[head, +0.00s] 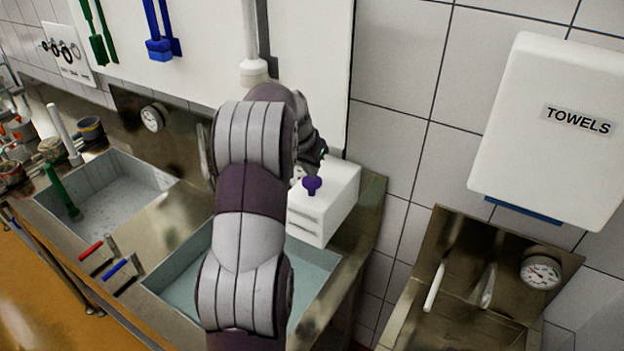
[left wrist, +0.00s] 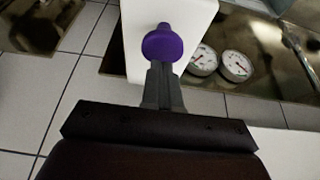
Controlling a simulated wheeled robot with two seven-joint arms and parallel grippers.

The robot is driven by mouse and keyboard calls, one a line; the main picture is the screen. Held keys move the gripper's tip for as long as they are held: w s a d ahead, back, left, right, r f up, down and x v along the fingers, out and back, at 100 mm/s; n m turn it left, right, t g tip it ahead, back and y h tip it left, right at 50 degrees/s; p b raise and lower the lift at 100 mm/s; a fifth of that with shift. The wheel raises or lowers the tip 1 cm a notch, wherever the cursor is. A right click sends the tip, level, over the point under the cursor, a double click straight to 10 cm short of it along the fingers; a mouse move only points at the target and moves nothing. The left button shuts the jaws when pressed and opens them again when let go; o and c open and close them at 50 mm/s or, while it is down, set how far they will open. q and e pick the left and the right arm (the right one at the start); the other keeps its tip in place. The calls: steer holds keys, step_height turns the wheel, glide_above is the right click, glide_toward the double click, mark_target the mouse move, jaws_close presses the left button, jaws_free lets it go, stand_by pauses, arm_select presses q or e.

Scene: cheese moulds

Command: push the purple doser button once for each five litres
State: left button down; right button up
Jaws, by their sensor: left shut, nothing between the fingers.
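The purple doser button (head: 312,185) sticks out of the white doser box (head: 325,210) at the right end of the sink counter. The left wrist view shows the purple button (left wrist: 163,43) just beyond the fingertips of my left gripper (left wrist: 161,68), with the white box (left wrist: 200,12) behind it. The left gripper is shut with nothing held. Its tips look very close to the button; I cannot tell whether they touch. In the head view my left arm hides part of the box, and the gripper (head: 305,170) is mostly hidden behind the wrist. My right gripper is not in view.
A towel dispenser (head: 550,130) and a small basin (head: 465,300) are at right.

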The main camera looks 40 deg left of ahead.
mark_target(312, 181)
arm_select(q)
steer(key=shift+f, duration=0.2)
steer(key=shift+f+b, duration=1.5)
steer(key=shift+f, duration=0.2)
steer(key=shift+r, duration=0.15)
step_height(312, 181, up, 7)
steer(key=p, duration=0.5)
